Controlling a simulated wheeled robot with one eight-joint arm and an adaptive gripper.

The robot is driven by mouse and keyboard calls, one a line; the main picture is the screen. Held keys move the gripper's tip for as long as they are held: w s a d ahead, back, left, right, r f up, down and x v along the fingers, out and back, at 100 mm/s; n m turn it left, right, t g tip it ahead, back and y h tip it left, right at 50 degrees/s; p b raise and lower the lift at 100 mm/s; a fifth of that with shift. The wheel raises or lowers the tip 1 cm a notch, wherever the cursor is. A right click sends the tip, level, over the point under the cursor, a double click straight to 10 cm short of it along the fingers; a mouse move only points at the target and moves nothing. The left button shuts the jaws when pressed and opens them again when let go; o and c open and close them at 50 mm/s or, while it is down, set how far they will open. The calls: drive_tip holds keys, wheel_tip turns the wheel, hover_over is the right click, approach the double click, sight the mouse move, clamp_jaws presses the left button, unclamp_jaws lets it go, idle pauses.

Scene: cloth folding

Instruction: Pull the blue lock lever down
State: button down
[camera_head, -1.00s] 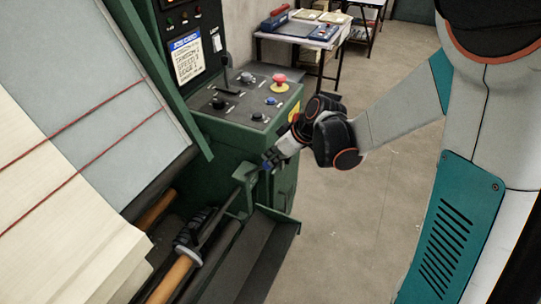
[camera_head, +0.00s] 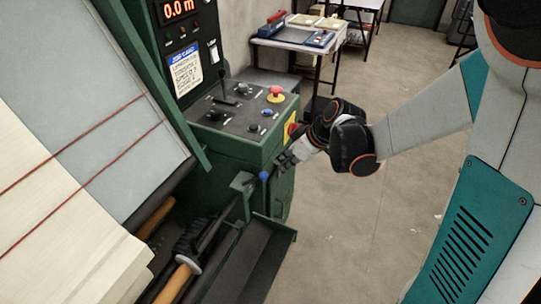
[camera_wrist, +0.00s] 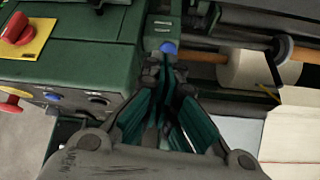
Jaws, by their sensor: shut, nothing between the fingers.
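The blue lock lever shows as a small blue knob (camera_head: 264,175) beside a green bracket on the side of the green machine, below its control panel. In the wrist view the blue knob (camera_wrist: 169,48) is just beyond my fingertips. Most of the lever's arm is hard to make out. My gripper (camera_head: 281,163) is just to the upper right of the knob, close to it. In the wrist view my gripper (camera_wrist: 163,76) has its fingertips close together with nothing held. I cannot tell whether the fingertips touch the knob.
The control panel (camera_head: 240,110), with a red emergency button (camera_head: 276,91), is just above my gripper. An open green trough (camera_head: 245,262) and a wooden roller (camera_head: 172,284) are below the lever. Pale cloth (camera_head: 50,230) lies at left.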

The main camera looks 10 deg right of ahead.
drive_tip(key=shift+s+d+r, duration=0.3)
drive_tip(key=shift+s+d, duration=0.55)
drive_tip(key=shift+d, duration=0.1)
drive_tip(key=s+r+m+t+h, duration=0.1)
drive_tip(key=s+r+m+h, duration=0.1)
drive_tip(key=s+r+m, duration=0.2)
drive_tip(key=s+r+m+t+h, duration=0.1)
drive_tip(key=s+r+m, duration=0.3)
drive_tip(key=s+r, duration=0.4)
drive_tip(key=shift+s+d+r+m+h, duration=0.3)
drive_tip(key=shift+s+h, duration=0.6)
drive_tip(key=shift+s, duration=1.9)
